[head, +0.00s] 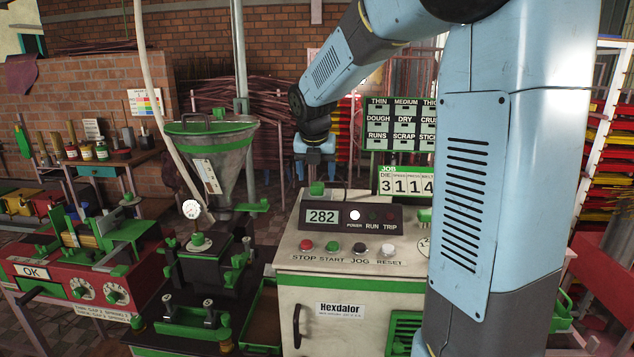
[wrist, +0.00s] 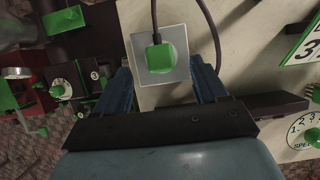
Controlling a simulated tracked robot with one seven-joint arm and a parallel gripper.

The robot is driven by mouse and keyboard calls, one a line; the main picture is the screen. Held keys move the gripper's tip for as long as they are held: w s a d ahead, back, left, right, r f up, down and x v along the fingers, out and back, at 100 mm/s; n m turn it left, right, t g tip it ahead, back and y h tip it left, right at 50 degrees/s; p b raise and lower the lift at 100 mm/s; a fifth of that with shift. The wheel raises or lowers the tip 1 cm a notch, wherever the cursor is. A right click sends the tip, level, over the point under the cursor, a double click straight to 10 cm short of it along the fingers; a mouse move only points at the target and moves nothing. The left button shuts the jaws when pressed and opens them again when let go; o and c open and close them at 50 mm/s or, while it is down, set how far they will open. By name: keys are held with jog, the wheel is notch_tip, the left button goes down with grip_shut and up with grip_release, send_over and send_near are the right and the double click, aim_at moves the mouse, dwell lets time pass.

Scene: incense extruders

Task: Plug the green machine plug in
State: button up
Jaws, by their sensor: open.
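The green plug (wrist: 160,57) shows in the wrist view as a small green block over a light grey square plate (wrist: 178,76). I cannot tell whether it is seated in a socket there. A dark cable (wrist: 154,14) runs up from it. In the head view a green block (head: 317,188), likely the plug, is on top of the cream Hexdalor machine (head: 300,262). My gripper (head: 315,160) is just above it, pointing down. In the wrist view my gripper (wrist: 163,78) is open and empty, its blue fingers on either side of the plate, apart from the plug.
The machine's front panel has a display reading 282 (head: 322,217) and several buttons. A job board (head: 405,182) stands behind to the right. A metal hopper (head: 215,160) stands left, and a red machine (head: 75,275) farther left. Space above the machine's top is free around my gripper.

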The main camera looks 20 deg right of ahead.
jog(key=v, duration=0.9)
jog(key=shift+r, duration=0.25)
jog(key=shift+s, duration=0.2)
jog(key=s+d+f+m+y, duration=0.1)
jog(key=s+f+m, duration=0.2)
jog(key=s+m, duration=1)
jog(key=s+d+f+m+t, duration=0.1)
jog(key=s+f+m, duration=0.2)
jog(key=s+m, duration=1.1)
jog(key=m, duration=0.4)
jog(key=shift+s+d+m+y, duration=0.2)
jog(key=shift+m+y, duration=0.1)
jog(key=shift+y, duration=0.1)
jog(key=shift+f, duration=0.15)
jog(key=shift+c, duration=0.5)
